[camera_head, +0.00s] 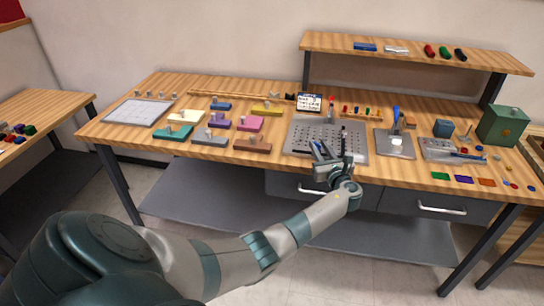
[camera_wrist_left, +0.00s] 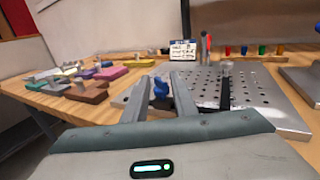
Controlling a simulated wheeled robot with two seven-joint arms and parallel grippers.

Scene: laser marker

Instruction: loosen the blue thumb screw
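The blue thumb screw (camera_wrist_left: 160,92) shows in the left wrist view, standing between the two fingers of my left gripper (camera_wrist_left: 160,100). The fingers are apart, with one on each side of it in the picture. I cannot tell whether they touch it. In the head view my left gripper (camera_head: 329,158) is over the front edge of the perforated metal plate (camera_head: 300,135), and it partly hides the blue screw there. The plate also shows in the left wrist view (camera_wrist_left: 265,103). A dark bar with a pale knob (camera_wrist_left: 226,80) stands on the plate, right of the gripper. My right gripper is not in view.
Several coloured blocks with knobs, such as the brown one (camera_head: 253,145), lie left of the plate. A white card (camera_head: 309,102) stands behind it. A smaller metal plate with a blue lever (camera_head: 396,114) sits to the right, with a green box (camera_head: 502,126) farther right.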

